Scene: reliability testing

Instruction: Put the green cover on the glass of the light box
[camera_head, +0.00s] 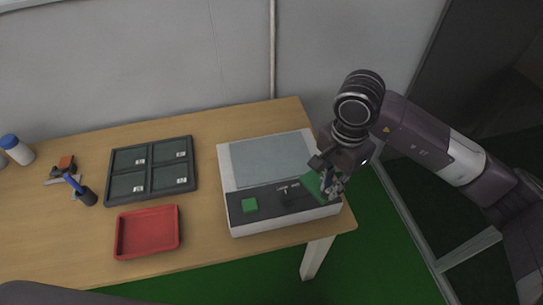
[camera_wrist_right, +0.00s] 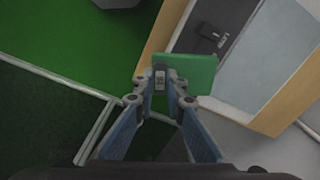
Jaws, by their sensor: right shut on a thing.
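The light box (camera_head: 285,221) is white and sits at the table's right end. Its grey glass (camera_head: 268,163) is bare on top, behind a dark front panel (camera_head: 265,202) with a green square and a black knob. My right gripper (camera_head: 327,186) is at the box's right front corner, shut on the green cover (camera_head: 312,184). In the right wrist view the green cover (camera_wrist_right: 200,76) is held at its edge between the fingertips (camera_wrist_right: 164,82), and the glass (camera_wrist_right: 286,55) shows beyond it to the right. The cover is beside the glass in the picture, not over it. My left gripper is out of view.
A dark tray with four panes (camera_head: 151,168) lies left of the box. A red tray (camera_head: 119,232) is in front of it. A wall backs the table.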

